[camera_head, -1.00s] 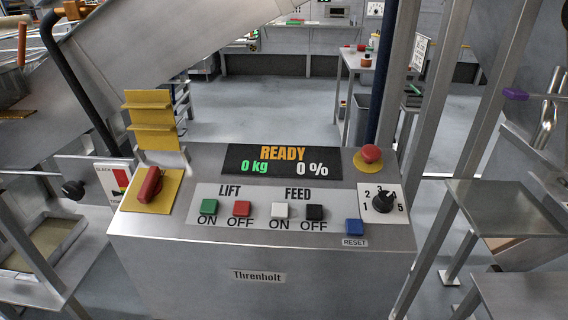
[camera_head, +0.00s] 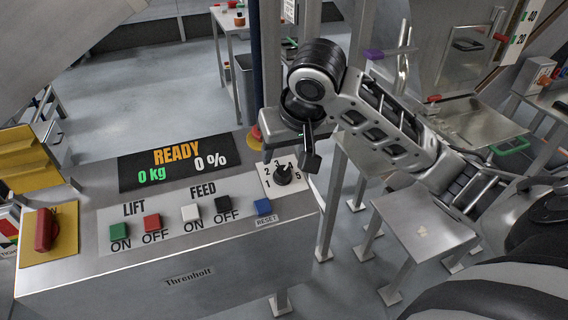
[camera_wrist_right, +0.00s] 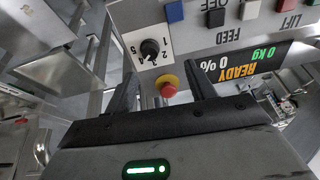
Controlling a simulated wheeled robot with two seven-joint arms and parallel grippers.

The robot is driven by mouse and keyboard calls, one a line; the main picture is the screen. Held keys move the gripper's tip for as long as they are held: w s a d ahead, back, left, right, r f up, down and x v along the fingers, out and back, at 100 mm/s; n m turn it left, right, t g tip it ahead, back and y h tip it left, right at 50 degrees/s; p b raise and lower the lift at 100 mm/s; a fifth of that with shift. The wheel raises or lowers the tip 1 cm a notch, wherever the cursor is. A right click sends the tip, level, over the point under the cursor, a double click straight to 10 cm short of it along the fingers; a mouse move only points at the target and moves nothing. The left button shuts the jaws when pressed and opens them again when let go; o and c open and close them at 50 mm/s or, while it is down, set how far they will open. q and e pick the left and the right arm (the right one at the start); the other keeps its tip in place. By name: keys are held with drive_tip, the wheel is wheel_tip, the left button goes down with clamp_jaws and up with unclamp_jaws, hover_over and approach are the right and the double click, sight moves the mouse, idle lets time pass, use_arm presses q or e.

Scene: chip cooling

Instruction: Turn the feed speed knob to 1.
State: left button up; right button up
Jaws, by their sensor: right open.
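The feed speed knob (camera_head: 284,176) is black, on a white plate marked 1 to 5 at the right end of the sloped panel. Its pointer seems to face the upper numbers near 3, but the exact mark is hard to read. My right gripper (camera_head: 305,155) hangs above and just behind the knob, apart from it. In the right wrist view my right gripper (camera_wrist_right: 162,78) is open and empty, with the knob (camera_wrist_right: 150,48) beyond its fingertips, left of centre. My left gripper is not in view.
A red stop button (camera_wrist_right: 168,90) on a yellow base shows between the fingers in the wrist view. A blue reset button (camera_head: 263,206) sits left of the knob. The display (camera_head: 176,160) reads READY, 0 kg, 0 %. A metal post (camera_head: 330,195) stands right of the panel.

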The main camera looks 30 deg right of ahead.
wheel_tip(320, 180, up, 3)
drive_tip(key=d, duration=0.2)
drive_tip(key=m, duration=0.1)
approach(284, 171)
drive_tip(key=a, duration=0.1)
drive_tip(key=shift+h, duration=0.4)
drive_tip(key=shift+x, duration=4.75)
drive_tip(key=shift+d, duration=0.15)
drive_tip(key=c, duration=1)
